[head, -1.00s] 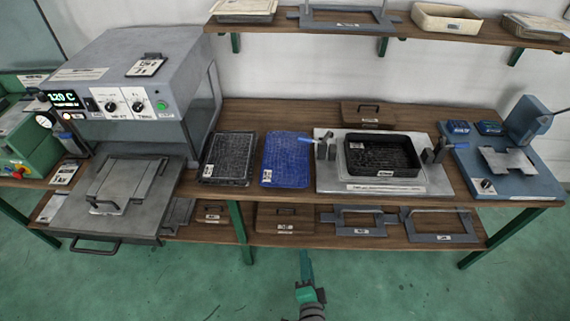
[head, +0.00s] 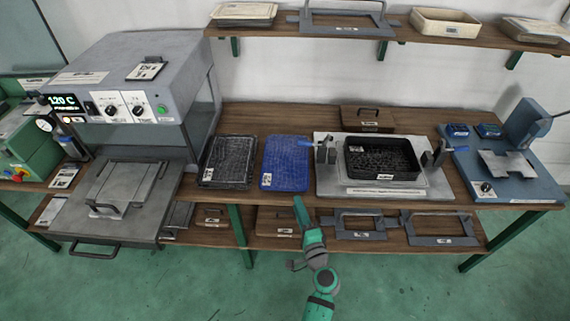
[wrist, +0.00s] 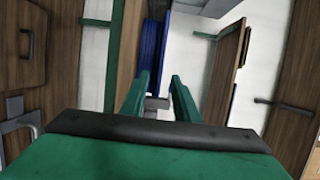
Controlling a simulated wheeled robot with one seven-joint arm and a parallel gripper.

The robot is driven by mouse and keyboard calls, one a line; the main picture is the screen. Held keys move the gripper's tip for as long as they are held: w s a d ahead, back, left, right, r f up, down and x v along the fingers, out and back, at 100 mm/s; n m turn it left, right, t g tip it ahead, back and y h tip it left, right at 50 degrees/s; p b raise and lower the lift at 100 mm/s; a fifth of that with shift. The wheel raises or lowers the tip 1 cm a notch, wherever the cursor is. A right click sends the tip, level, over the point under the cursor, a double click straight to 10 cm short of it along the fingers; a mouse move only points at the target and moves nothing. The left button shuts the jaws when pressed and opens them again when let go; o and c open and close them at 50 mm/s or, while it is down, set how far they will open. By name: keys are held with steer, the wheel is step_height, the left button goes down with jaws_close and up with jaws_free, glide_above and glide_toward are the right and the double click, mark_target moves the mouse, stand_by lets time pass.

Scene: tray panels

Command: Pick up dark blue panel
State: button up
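The dark blue panel (head: 285,163) lies flat on the bench, between a dark grey-black panel (head: 229,162) and a pale fixture plate. Its near edge is close to the bench's front edge. In the wrist view a blue strip of it (wrist: 150,52) shows above and between the fingertips. My gripper (head: 299,201) is in front of the bench edge, below and slightly right of the blue panel, apart from it. In the wrist view my gripper (wrist: 160,78) has its two green fingers spread with nothing between them.
The fixture plate (head: 437,186) holds a black tray (head: 383,170) right of the blue panel. A grey press (head: 150,85) stands left. The shelf below carries wooden boxes and grey frames (head: 441,240), close to my arm. A green bench leg (head: 240,237) stands left of my gripper.

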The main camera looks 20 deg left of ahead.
steer(key=shift+x, duration=2.6)
steer(key=shift+d+r, duration=0.1)
jaws_close()
